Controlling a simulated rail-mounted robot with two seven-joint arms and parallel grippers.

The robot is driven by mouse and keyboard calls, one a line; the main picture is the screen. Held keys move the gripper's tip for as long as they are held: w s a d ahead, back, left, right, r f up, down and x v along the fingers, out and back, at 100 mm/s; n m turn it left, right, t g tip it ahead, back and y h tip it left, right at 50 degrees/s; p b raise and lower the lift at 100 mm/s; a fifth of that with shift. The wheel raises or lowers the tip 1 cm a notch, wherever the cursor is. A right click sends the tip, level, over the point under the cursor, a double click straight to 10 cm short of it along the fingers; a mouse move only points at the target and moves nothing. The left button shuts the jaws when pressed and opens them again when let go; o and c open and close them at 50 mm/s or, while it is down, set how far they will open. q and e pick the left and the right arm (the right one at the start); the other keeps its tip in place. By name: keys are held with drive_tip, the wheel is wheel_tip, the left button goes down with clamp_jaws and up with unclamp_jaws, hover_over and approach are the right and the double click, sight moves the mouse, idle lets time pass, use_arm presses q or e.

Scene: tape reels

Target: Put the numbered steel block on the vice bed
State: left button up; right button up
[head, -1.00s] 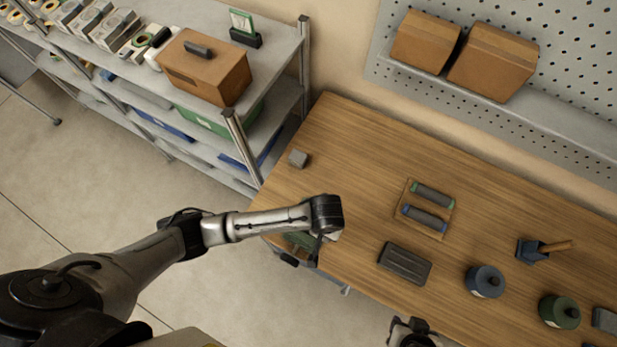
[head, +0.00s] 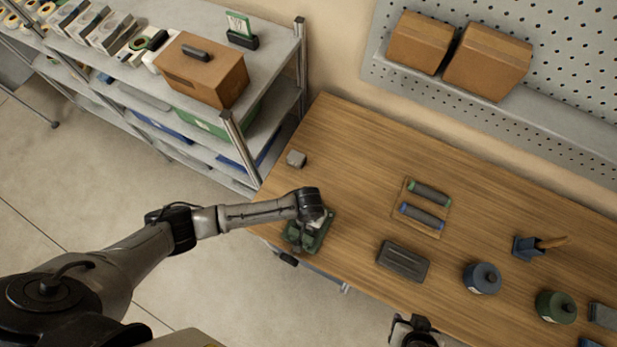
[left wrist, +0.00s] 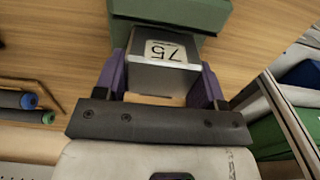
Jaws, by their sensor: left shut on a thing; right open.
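The steel block (left wrist: 158,78), with a white label reading 75, is between the two purple fingers of my left gripper (left wrist: 162,88), which is shut on it. The green vice (head: 296,236) stands at the table's left front edge; in the left wrist view its green body (left wrist: 170,12) is just beyond the block. In the head view my left gripper (head: 318,222) is over the vice and largely hidden by its own wrist. I cannot tell whether the block touches the vice bed. My right gripper (head: 412,331) is open and empty at the table's front edge.
A dark tray (head: 403,262), a board with two rollers (head: 424,208), a blue canister (head: 482,278) and a green canister (head: 555,307) stand to the right. A loaded shelf (head: 270,60) is behind left.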

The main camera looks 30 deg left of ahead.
use_arm(q)
drive_tip(key=o, duration=1.1)
drive_tip(key=shift+f, duration=0.1)
drive_tip(key=shift+o, duration=0.2)
wheel_tip(320, 180, up, 12)
drive_tip(key=s+d+r+m+t+h, duration=0.1)
drive_tip(key=s+d+h, duration=0.1)
drive_tip(key=s, duration=0.4)
drive_tip(key=s+a+r+t+y, duration=0.1)
drive_tip(key=s+a+r+t, duration=0.1)
drive_tip(key=s+a, duration=0.7)
drive_tip(key=a, duration=0.3)
drive_tip(key=shift+s+a+r+m+t+y, duration=0.3)
drive_tip(key=shift+s+a+r+m+y, duration=0.05)
drive_tip(key=shift+s+m+y, duration=0.05)
